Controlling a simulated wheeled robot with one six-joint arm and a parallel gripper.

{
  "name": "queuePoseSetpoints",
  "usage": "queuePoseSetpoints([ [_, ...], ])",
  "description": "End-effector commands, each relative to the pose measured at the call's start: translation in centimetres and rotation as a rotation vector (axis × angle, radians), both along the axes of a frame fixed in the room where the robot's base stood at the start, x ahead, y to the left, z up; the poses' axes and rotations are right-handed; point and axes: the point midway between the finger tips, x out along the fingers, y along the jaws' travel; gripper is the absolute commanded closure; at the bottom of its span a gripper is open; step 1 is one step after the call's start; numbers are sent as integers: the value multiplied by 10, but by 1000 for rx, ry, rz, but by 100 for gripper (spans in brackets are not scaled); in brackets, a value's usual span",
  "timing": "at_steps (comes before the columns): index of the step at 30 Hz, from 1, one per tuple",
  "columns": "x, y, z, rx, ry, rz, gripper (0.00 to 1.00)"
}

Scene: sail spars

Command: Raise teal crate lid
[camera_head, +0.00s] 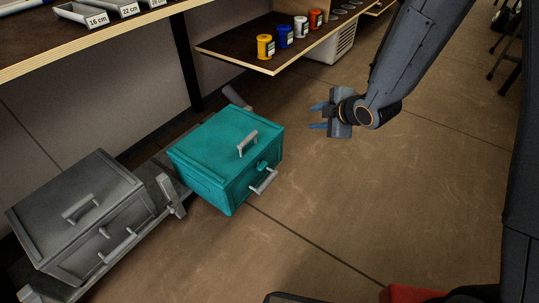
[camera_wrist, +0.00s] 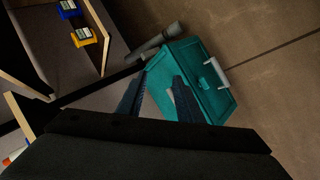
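The teal crate (camera_head: 232,160) sits at the centre left of the head view with its lid (camera_head: 215,135) closed. A grey handle (camera_head: 247,144) stands on top of the lid, and a second grey handle (camera_head: 264,181) is on the front face. My gripper (camera_head: 317,116) is to the right of the crate, apart from it, with its fingers spread, pointing left towards it. In the wrist view my gripper (camera_wrist: 153,98) is open and empty between its fingers. The teal crate (camera_wrist: 215,98) shows behind the fingers, which hide part of the lid and its top handle.
A grey crate (camera_head: 85,213) with similar handles stands left of the teal one. A low shelf (camera_head: 240,58) with coloured jars, including a yellow jar (camera_head: 265,47), is behind. A higher shelf (camera_head: 120,38) overhangs at upper left. The brown floor (camera_head: 370,190) right of the crate is clear.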

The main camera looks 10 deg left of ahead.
Motion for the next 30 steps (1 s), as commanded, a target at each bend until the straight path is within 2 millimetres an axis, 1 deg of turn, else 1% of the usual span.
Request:
queuePoseSetpoints([
  [1,6,18,-30,2,-43,81,67],
  [3,10,43,-52,11,-120,199,67],
  [6,10,78,-81,33,-229,355,67],
  [9,6,106,-105,60,-330,485,67],
  [12,-1,128,-122,88,-414,582,67],
  [16,-8,144,-133,117,-485,659,67],
  [21,-13,151,-136,131,-520,693,67],
  [26,-11,155,-137,132,-521,693,67],
  [30,-6,167,-142,133,-521,694,67],
])
